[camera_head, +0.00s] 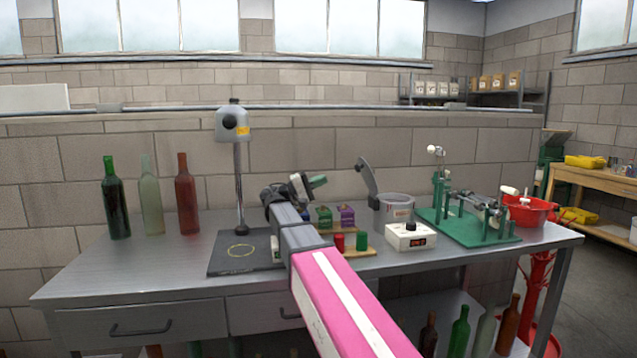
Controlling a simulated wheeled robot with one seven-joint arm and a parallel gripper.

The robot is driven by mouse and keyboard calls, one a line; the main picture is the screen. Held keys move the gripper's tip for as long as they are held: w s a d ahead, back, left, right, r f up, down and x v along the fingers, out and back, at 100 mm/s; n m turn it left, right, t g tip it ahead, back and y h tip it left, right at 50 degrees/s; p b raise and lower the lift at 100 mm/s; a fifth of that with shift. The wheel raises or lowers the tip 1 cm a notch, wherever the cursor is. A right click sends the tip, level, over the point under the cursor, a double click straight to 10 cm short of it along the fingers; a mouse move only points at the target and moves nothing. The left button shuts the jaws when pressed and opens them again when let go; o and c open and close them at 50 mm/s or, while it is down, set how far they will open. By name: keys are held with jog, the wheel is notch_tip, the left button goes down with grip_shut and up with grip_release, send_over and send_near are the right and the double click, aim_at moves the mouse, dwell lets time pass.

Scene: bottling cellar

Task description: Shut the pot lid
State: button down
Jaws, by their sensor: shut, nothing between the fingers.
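The pot (396,211) is a round grey vessel on the metal table, right of the middle. Its dark grey lid (369,181) stands raised, tilted up at the pot's left side. My gripper (318,182) is left of the lid, with a clear gap in the picture between them. Its green-tipped end points right towards the lid. The fingers are small here and look closed and empty. My pink and grey arm hides part of the table in front.
Small green and purple boxes (346,216) and red and green cylinders (362,241) stand nearby. A stand (239,180) and several bottles (186,196) are left.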

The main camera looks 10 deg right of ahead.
jog(key=x, duration=1)
jog(key=shift+d, duration=0.2)
